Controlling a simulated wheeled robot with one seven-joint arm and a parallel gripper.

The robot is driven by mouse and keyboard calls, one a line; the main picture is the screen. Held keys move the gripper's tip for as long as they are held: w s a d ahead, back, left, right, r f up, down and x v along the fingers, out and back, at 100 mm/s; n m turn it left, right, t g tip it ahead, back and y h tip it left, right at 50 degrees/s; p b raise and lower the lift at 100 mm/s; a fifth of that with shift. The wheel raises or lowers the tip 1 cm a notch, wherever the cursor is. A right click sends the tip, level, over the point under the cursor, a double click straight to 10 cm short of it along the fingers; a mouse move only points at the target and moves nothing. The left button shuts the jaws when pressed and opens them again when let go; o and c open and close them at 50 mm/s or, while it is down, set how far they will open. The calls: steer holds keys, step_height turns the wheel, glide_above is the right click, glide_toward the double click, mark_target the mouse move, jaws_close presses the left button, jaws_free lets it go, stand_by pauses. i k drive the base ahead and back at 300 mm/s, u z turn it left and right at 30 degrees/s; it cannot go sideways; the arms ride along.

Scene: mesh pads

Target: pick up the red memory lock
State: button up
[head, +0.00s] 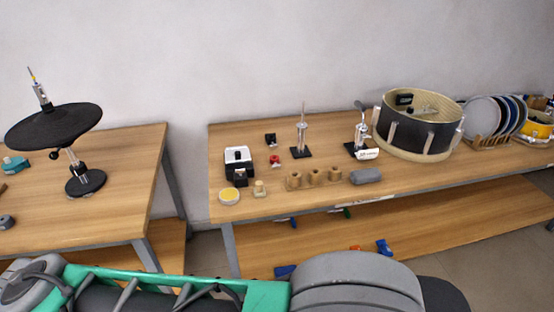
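A small red object with a dark top, which looks like the red memory lock (275,160), sits on the right-hand wooden table (330,200). It is left of the middle of the items there, just in front of a small black object (270,140). It is too small to see in detail. Green and grey parts of my own arm cross the bottom of the head view, well in front of the table. My gripper's fingers do not show.
A black-and-white device (238,162), yellow-topped disc (229,196) and metal rod stand (301,140) stand near the red object. A wooden block with holes (314,178), grey block (365,176) and drum (418,125) lie to the right. A gap separates the left table (130,180).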

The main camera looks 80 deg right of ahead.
mark_target(274, 158)
steer(key=z, duration=0.7)
steer(key=i, duration=0.8)
steer(key=z, duration=1.2)
steer(key=i, duration=0.25)
steer(key=z, duration=0.15)
